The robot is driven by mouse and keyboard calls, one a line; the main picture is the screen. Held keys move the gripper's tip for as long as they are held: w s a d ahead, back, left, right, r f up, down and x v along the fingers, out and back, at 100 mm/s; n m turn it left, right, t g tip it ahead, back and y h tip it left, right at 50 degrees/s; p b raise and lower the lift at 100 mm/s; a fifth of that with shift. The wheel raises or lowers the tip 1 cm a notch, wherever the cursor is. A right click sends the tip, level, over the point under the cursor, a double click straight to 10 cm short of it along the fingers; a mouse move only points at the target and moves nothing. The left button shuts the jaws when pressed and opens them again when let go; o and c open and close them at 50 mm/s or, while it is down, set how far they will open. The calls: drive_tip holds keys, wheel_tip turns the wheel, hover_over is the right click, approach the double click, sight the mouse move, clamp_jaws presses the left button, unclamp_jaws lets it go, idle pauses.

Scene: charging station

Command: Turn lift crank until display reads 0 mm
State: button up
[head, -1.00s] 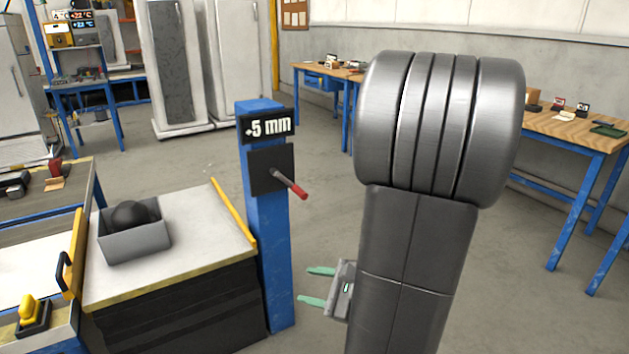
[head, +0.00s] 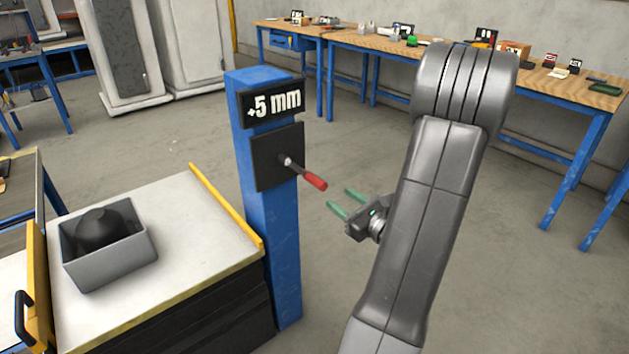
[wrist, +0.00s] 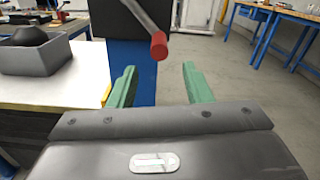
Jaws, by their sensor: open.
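The lift crank (head: 312,180) has a red handle on a metal arm and sticks out of a black plate (head: 277,157) on a blue post (head: 270,235). The display (head: 273,104) above it reads +5 mm. My gripper (head: 343,200) has green fingers, spread open and empty. It is a little to the right of and below the handle tip, apart from it. In the wrist view the crank handle (wrist: 158,46) hangs above and between the fingertips (wrist: 158,76), not between the pads.
A white-topped bench (head: 170,225) with a yellow edge stands left of the post. It carries a grey bin (head: 110,258) holding a dark object (head: 100,229). Wooden tables (head: 400,55) with small items line the back wall. The floor right of the post is clear.

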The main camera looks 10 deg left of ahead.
sight(315, 182)
drive_tip(key=b+x, duration=0.1)
drive_tip(key=x, duration=1)
drive_tip(key=shift+a, duration=0.1)
clamp_jaws()
